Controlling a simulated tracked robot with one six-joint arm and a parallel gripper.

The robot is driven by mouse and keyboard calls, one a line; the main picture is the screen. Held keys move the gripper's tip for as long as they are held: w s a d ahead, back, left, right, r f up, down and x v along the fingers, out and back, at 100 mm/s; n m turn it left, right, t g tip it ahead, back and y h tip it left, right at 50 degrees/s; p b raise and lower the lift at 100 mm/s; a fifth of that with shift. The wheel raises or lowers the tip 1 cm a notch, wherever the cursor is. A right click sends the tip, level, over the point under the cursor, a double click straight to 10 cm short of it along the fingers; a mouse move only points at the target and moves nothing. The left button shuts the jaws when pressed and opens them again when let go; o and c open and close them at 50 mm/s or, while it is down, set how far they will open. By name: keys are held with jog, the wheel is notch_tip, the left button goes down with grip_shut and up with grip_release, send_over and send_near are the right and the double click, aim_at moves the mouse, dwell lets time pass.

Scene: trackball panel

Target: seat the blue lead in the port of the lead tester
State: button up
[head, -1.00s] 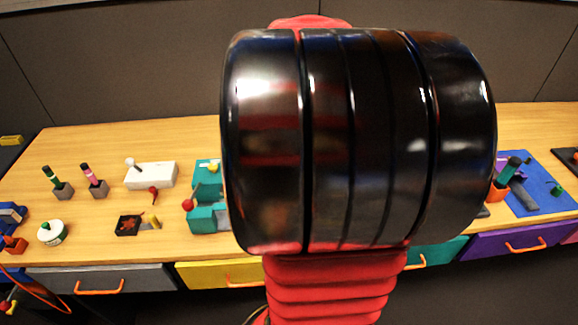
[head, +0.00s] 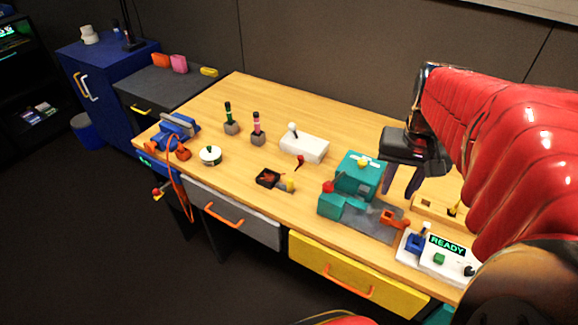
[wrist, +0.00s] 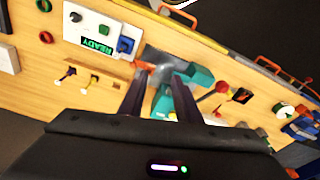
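The white lead tester (head: 436,267) lies at the bench's front right in the head view, with a lit READY display, a green button and a dark knob. It also shows at the upper left of the wrist view (wrist: 85,31). A blue block (head: 414,244) stands at its left end and shows in the wrist view too (wrist: 126,45); I cannot tell whether it is the blue lead or the port. My gripper (head: 401,189) is open and empty above the bench, behind the tester. In the wrist view its fingers (wrist: 158,85) are apart.
A teal machine (head: 359,175) with a red knob stands left of my gripper. An orange clamp-like part (head: 392,219) lies between it and the tester. A white joystick box (head: 304,148) and two marker stands are farther left. Bare wood lies at the bench's back.

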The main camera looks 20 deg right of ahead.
jog(key=s+a+r+n+t+y, duration=0.1)
jog(key=a+n+t, duration=0.3)
jog(key=a, duration=1.7)
jog(key=r+n, duration=0.1)
jog(key=n, duration=0.1)
jog(key=shift+s+a+r+n, duration=0.15)
jog(key=shift+s+a+n, duration=0.05)
jog(key=shift+n, duration=0.2)
